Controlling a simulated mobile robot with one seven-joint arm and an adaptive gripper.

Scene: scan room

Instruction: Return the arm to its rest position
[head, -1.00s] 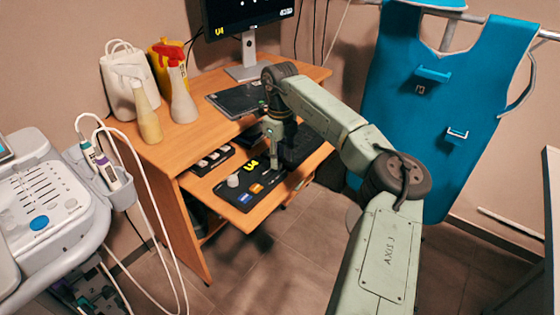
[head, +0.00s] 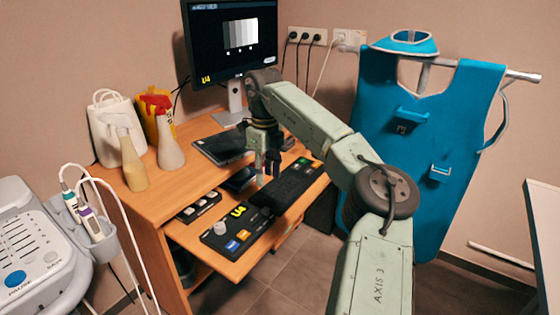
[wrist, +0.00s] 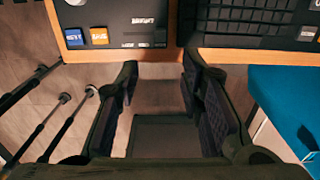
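My gripper (head: 267,170) hangs from the bent arm over the desk's pull-out shelf in the head view. In the wrist view my gripper (wrist: 160,85) shows two dark fingers spread apart, with nothing between them but floor behind. The shelf's front edge (wrist: 160,55) lies just beyond the fingertips there. The gripper looks to be above the shelf, near the keyboard (head: 290,187); whether it touches anything cannot be told.
A control box (head: 237,233) with a knob and buttons sits on the shelf. A monitor (head: 228,42) stands on the desk (head: 160,200), with spray bottles (head: 130,160) at left. A blue apron (head: 425,150) hangs at right. An ultrasound-like console (head: 35,245) is at lower left.

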